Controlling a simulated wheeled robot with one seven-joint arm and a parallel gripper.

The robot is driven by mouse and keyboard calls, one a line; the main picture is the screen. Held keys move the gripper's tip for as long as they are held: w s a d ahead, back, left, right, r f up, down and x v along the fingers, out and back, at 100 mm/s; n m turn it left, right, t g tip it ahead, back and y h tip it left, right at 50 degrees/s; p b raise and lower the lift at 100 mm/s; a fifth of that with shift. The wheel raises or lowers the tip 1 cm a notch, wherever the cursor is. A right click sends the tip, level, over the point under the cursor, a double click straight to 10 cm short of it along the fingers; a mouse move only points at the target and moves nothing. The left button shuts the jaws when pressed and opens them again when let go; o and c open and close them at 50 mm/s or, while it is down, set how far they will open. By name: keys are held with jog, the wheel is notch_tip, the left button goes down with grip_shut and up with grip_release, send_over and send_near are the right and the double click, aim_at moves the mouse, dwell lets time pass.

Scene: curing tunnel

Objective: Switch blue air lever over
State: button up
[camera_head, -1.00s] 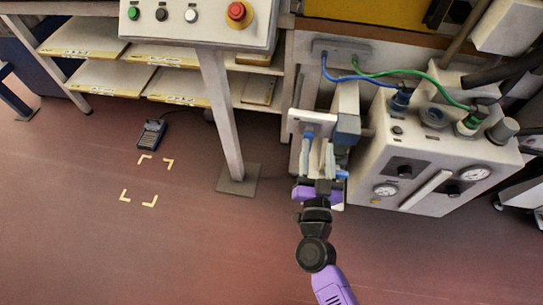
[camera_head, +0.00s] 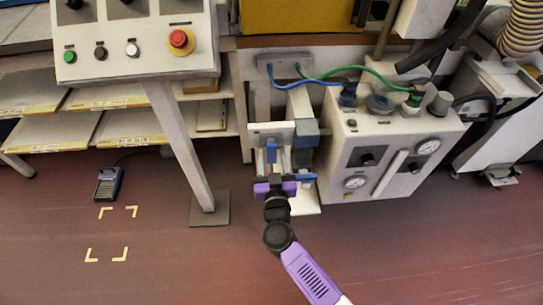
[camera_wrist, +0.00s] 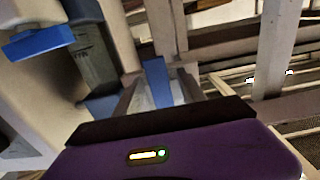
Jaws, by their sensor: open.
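A blue lever (camera_head: 271,150) hangs at the front of a pale plate on the white fitting, left of the grey machine box. It also shows upright in the wrist view (camera_wrist: 157,82). My gripper (camera_head: 273,167) is just in front of and below it. In the wrist view my open fingers (camera_wrist: 158,88) stand on either side of this blue lever; I cannot tell whether they touch it. A second blue handle (camera_head: 306,177) sits lower right, beside my gripper, and a blue piece (camera_wrist: 38,42) shows at the upper left of the wrist view.
The grey machine box (camera_head: 395,150) with gauges and hoses stands close on the right. A button panel (camera_head: 137,40) on a leaning post (camera_head: 180,145) stands left. A foot pedal (camera_head: 108,183) lies on the floor. The floor in front is largely clear.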

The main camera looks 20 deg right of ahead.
jog(key=shift+w+d, duration=0.2)
jog(key=shift+w, duration=0.2)
grip_shut()
dwell(1.2)
